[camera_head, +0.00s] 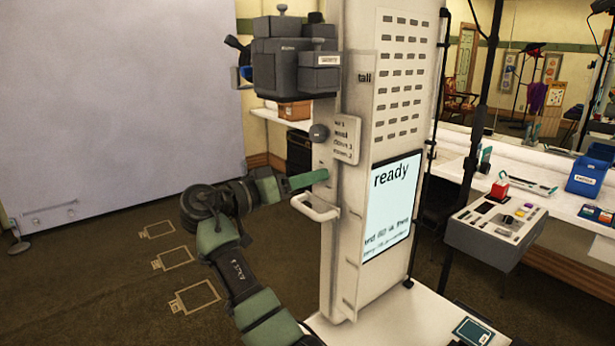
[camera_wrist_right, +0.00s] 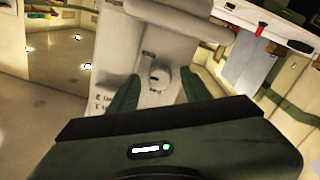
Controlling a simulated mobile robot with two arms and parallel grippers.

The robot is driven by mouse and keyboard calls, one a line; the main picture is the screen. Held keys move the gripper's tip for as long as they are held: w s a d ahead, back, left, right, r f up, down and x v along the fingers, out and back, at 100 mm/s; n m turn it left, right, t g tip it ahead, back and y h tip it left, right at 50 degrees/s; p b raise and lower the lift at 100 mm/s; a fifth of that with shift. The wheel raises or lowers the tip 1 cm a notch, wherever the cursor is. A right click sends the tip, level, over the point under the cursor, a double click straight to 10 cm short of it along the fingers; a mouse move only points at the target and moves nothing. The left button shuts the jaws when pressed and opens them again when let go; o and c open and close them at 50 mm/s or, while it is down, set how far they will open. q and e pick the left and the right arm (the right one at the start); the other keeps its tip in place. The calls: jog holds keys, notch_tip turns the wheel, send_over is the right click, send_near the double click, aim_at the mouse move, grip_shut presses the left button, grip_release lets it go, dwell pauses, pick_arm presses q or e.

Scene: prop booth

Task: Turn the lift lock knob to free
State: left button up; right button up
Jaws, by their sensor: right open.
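A small pale grey round knob (camera_wrist_right: 159,76) with a raised grip sits on the white column face in the right wrist view. It lies between the two green fingers of my right gripper (camera_wrist_right: 163,88), with gaps showing at both sides. In the head view my right gripper (camera_head: 316,179) reaches the column (camera_head: 342,240) from the left, just above a white handle (camera_head: 315,208). Its fingers are open, and they hide the small knob there. Small lettering, too blurred to read, stands left of the knob in the wrist view. My left gripper is out of view.
A dark round knob (camera_head: 318,133) beside a lettered plate (camera_head: 345,139) sits above my gripper. A screen (camera_head: 390,205) reading "ready" is on the column. A control box (camera_head: 497,228) stands at right.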

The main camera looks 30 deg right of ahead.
grip_shut()
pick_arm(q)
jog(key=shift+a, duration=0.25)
